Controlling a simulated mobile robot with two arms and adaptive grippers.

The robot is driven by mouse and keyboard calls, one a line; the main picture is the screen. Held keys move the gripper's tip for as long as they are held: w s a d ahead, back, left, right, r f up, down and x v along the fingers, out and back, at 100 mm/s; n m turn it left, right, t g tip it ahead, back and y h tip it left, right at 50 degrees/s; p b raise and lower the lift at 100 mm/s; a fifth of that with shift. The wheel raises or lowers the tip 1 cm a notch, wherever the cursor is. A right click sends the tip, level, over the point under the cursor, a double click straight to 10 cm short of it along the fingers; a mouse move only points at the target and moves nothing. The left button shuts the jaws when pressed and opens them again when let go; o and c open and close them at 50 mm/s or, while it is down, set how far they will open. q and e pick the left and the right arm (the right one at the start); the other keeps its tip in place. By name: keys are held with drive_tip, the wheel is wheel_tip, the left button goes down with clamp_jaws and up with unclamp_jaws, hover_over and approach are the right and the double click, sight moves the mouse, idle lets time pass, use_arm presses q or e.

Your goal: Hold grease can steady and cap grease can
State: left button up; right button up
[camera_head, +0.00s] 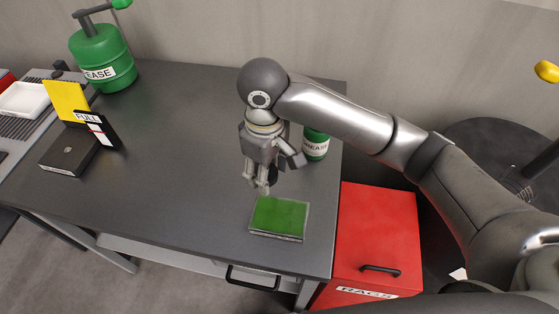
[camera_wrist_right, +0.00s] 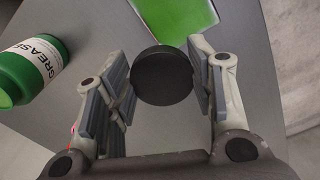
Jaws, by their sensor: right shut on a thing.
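The green grease can (camera_head: 316,146) stands near the table's right edge, partly hidden behind my right gripper (camera_head: 260,184). The can (camera_wrist_right: 28,70) also shows at the left of the wrist view, apart from the fingers; I cannot make out its mouth. In the wrist view, my right gripper is shut on a round black cap (camera_wrist_right: 162,77) between its two finger pads. I cannot make out the cap in the head view. The gripper points down over the table, to the left of the can and behind a green pad. My left gripper is not in view.
The green pad (camera_head: 279,215) lies at the table's front right and shows in the wrist view (camera_wrist_right: 172,20). A larger green grease pump (camera_head: 98,60), a black box with a "FULL" sign (camera_head: 72,150) and a white tray (camera_head: 24,99) are left. A red cabinet (camera_head: 373,235) stands right. The table's middle is clear.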

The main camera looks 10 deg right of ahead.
drive_tip(key=s+a, duration=0.1)
drive_tip(key=s+a+r, duration=0.1)
drive_tip(key=shift+s+r, duration=0.3)
drive_tip(key=shift+s, duration=0.05)
